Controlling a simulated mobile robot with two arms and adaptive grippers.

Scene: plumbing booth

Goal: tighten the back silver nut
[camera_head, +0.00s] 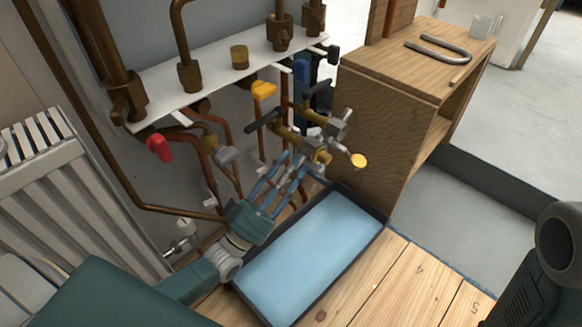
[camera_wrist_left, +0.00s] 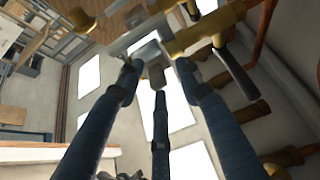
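A cluster of silver fittings (camera_head: 318,142) sits on the brass pipework below the white shelf in the head view. In the left wrist view, a grey silver nut-like piece (camera_wrist_left: 153,74) hangs between the fingertips, below a wider silver part. I cannot tell for sure which piece is the back nut, as fingers and pipes hide much. My left gripper (camera_head: 296,160), with three blue fingers, reaches up to the fittings from below. In the wrist view its fingers (camera_wrist_left: 158,72) stand apart around the silver piece, with narrow gaps showing at the sides. My right gripper is out of sight.
A blue-lined tray (camera_head: 310,255) lies below the gripper on the wooden floor. A wooden cabinet (camera_head: 385,130) stands close to the right of the fittings.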

